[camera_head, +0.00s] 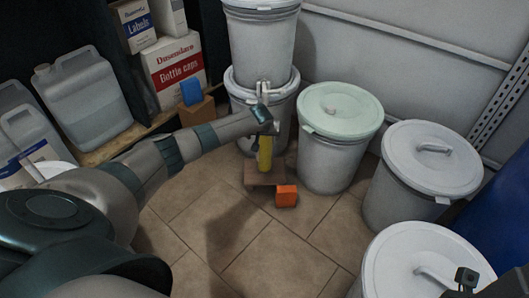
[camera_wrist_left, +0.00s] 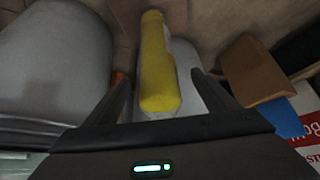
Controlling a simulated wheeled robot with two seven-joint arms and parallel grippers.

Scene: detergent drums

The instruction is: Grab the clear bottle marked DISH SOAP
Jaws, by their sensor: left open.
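A yellow bottle (camera_head: 265,155) stands upright on a brown block (camera_head: 258,180) in front of the drums. It also shows in the left wrist view (camera_wrist_left: 159,70), with a pale label edge on its side; I cannot read any marking. My left gripper (camera_head: 265,132) is at the upper part of the bottle. In the left wrist view my open left fingers (camera_wrist_left: 161,88) stand on either side of the bottle, with gaps visible. A small dark part at the lower right of the head view looks like my right gripper (camera_head: 467,279); its jaws cannot be made out.
An orange block (camera_head: 286,196) lies on the tiles beside the brown block. Stacked drums (camera_head: 262,45) stand behind, a green-lidded drum (camera_head: 340,110) to the right, more white drums farther right. A shelf at left holds jugs (camera_head: 85,97) and a Bottle caps box (camera_head: 175,65). The front floor is clear.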

